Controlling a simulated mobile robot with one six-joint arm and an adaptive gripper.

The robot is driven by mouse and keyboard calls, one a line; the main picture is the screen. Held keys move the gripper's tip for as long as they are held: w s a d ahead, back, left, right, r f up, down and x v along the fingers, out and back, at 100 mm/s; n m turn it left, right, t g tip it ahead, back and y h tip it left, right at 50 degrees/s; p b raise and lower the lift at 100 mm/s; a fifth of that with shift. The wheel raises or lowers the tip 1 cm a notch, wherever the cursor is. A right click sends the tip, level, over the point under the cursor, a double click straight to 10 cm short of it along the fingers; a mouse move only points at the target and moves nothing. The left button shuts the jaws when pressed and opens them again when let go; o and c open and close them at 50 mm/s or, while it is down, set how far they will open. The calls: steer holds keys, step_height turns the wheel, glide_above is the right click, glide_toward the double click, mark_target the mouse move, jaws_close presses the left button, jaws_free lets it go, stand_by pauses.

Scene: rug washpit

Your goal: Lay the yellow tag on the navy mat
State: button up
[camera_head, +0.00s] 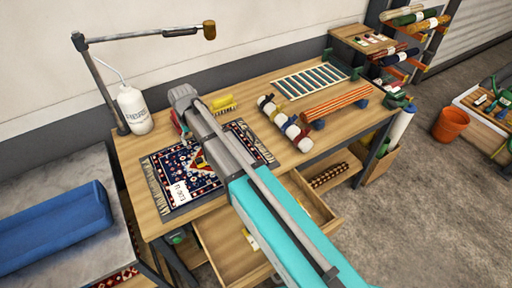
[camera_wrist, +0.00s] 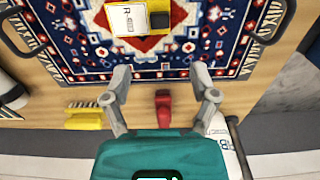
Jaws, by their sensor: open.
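The yellow tag (camera_wrist: 111,33), with a white label marked "R-" and a dark square part beside it, shows at the top of the wrist view. It lies over the red and white middle of a patterned navy mat (camera_wrist: 225,40). In the head view the mat (camera_head: 163,165) lies on the wooden bench, and my arm covers part of it. My gripper (camera_wrist: 160,85) is open and empty, above the mat's wall-side edge, apart from the tag. Its fingers are hidden in the head view.
A yellow brush (camera_head: 222,104), a red object (camera_wrist: 163,108), a white bottle (camera_head: 134,110) and rolled rugs (camera_head: 286,124) stand or lie around the mat. A lamp arm (camera_head: 150,35) overhangs the bench's back left. A drawer (camera_head: 235,250) is open in front.

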steer(key=s+d+m, duration=0.1)
steer(key=s+d, duration=0.3)
steer(key=d, duration=0.7)
steer(key=s+d+m, duration=0.2)
steer(key=s+d, duration=0.3)
steer(key=d, duration=0.6)
steer(key=s+d+m, duration=0.2)
steer(key=s+d, duration=0.2)
steer(key=d, duration=0.7)
steer(key=shift+s, duration=0.35)
